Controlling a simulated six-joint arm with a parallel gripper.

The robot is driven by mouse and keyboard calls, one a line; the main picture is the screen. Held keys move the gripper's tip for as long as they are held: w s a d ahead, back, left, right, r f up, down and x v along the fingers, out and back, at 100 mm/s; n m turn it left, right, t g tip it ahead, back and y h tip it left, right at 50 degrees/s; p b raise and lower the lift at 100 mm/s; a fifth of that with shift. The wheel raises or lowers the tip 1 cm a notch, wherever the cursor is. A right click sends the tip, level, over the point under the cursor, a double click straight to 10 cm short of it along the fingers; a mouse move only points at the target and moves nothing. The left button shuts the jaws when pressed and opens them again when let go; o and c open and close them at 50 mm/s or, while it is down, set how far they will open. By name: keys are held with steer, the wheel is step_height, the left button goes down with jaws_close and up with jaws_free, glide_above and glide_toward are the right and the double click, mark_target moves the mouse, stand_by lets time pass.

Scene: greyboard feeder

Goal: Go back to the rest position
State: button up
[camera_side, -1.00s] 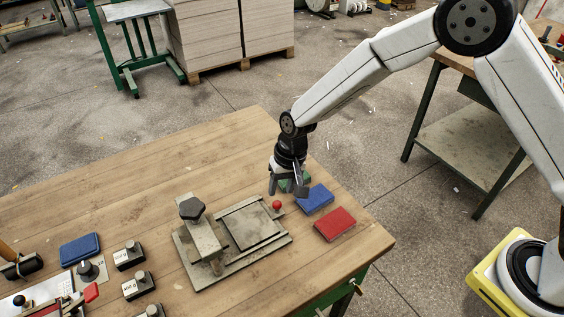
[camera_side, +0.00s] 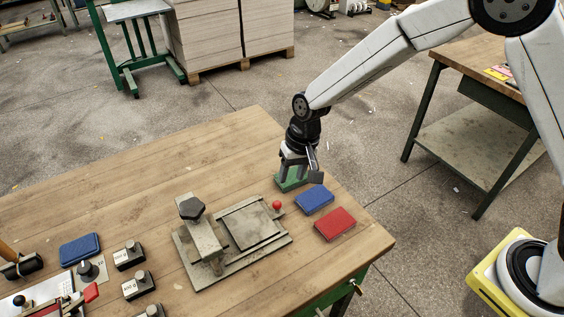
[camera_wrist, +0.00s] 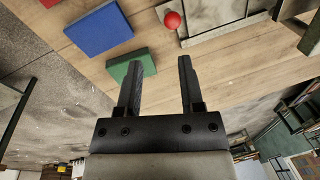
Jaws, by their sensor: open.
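My gripper (camera_side: 301,174) is open and empty, just above and beside the green block (camera_side: 291,181) near the table's far right edge. In the wrist view the two fingers of my gripper (camera_wrist: 160,75) are spread apart with bare table between them. The green block (camera_wrist: 131,66) lies just left of the left finger there, and whether they touch I cannot tell. The blue block (camera_side: 314,199) and the red block (camera_side: 335,223) lie in a row with it on the table.
A grey metal fixture (camera_side: 192,262) with a black knob and a red ball (camera_side: 277,205) stands left of the blocks. Another blue block (camera_side: 80,249) and several labelled weights (camera_side: 129,256) lie at the left of the wooden table (camera_side: 140,170). The table's back area is clear.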

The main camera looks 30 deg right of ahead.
steer(key=s+d+r+n+t+h, duration=0.1)
steer(key=s+d+r, duration=0.2)
steer(key=s+d, duration=0.5)
steer(key=s+d+r+n+t+h, duration=0.1)
steer(key=s+d+r, duration=0.2)
steer(key=s+d, duration=0.6)
steer(key=shift+r, duration=0.2)
